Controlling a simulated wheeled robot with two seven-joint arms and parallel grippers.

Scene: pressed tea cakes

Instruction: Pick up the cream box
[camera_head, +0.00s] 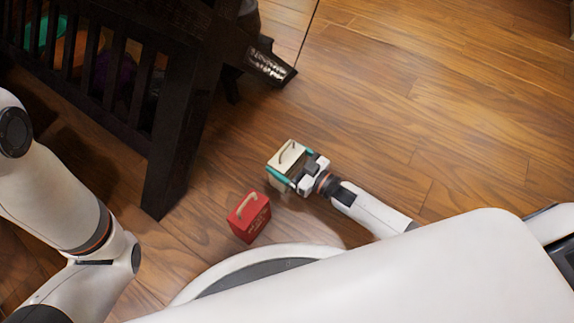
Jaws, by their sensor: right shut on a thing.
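The cream box (289,155), with a dark curved handle on top, is in the head view near the middle. My right gripper (288,169) comes in from the lower right and is shut on the cream box, with teal fingers along its sides. Part of the box is hidden behind the gripper. I cannot tell whether the box touches the floor. My left arm shows at the left edge, but its gripper is out of the picture.
A red box (249,217) with a pale handle stands on the wooden floor (440,110), just below and left of the cream box. A dark slatted piece of furniture (180,130) fills the upper left. The floor at the upper right is clear.

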